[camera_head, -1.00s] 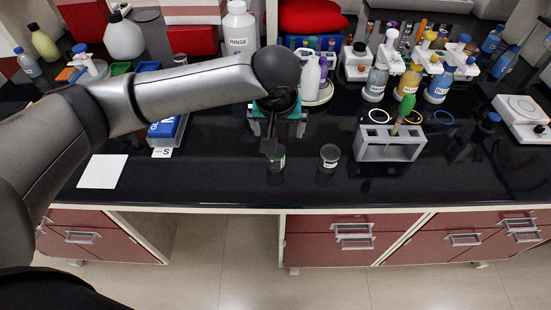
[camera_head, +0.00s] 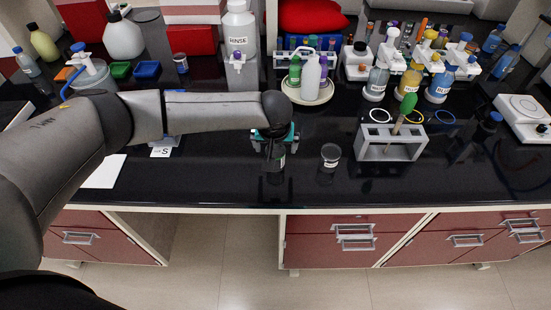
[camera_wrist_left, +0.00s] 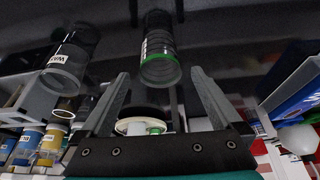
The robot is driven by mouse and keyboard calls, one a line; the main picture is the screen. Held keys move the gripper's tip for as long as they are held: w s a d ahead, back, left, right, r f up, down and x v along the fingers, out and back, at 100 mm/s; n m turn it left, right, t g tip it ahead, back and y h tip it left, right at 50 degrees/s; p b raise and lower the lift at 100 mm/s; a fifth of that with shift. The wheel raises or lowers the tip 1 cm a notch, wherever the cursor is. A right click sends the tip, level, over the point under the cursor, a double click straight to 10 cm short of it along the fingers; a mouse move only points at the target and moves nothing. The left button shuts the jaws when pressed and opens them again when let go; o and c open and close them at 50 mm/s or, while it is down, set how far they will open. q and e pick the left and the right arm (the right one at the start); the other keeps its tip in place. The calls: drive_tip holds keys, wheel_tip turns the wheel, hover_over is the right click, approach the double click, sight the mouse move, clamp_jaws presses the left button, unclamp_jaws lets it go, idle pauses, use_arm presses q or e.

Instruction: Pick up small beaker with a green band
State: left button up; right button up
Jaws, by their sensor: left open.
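The small clear beaker with a green band (camera_wrist_left: 159,66) stands on the black bench, ahead of my left gripper (camera_wrist_left: 158,88) in the left wrist view. The two fingers are apart, one on each side of the line to the beaker, with nothing held. In the head view my left gripper (camera_head: 274,150) comes down right at this beaker (camera_head: 280,162) and hides most of it. I cannot tell whether a finger touches it. A second small beaker (camera_head: 330,155) stands to the right; it also shows in the left wrist view (camera_wrist_left: 68,62). My right gripper is not in view.
A grey tube rack (camera_head: 392,151) with a green-topped item stands to the right. Behind are a white plate (camera_head: 327,97) with bottles and several wash bottles (camera_head: 410,80). A white card (camera_head: 103,171) lies left. The bench's front edge is close.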

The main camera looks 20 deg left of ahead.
use_arm(q)
drive_tip(key=shift+x, duration=1.3)
drive_tip(key=c, duration=1.5)
drive_tip(key=shift+o, duration=0.2)
drive_tip(key=shift+r, duration=0.1)
